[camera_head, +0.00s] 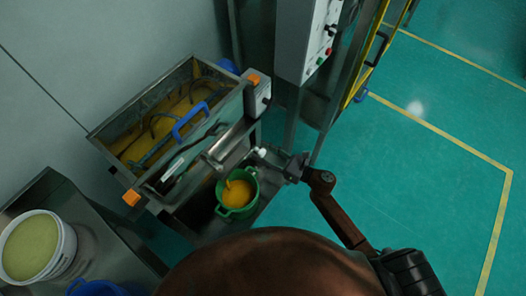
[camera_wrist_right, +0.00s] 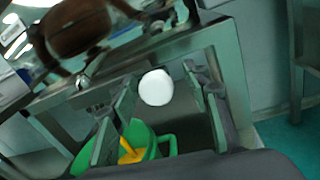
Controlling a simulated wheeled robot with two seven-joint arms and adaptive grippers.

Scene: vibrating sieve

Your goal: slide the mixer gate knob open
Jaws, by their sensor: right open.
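The mixer (camera_head: 222,122) is a metal trough with orange material inside and a blue handle on it. A white knob (camera_head: 261,153) sits low on its front right side. In the right wrist view, the knob (camera_wrist_right: 156,87) shows as a white rounded end between the two fingers. My right gripper (camera_head: 278,160) is open at the knob, with the fingers on either side of it. I cannot tell whether either finger touches it. My left gripper is not in view.
A green pot (camera_head: 238,212) with orange contents stands on the metal shelf just below the knob, close to my right gripper. A white bucket (camera_head: 67,246) stands at lower left. A grey control box (camera_head: 300,40) stands behind. The floor at right is clear.

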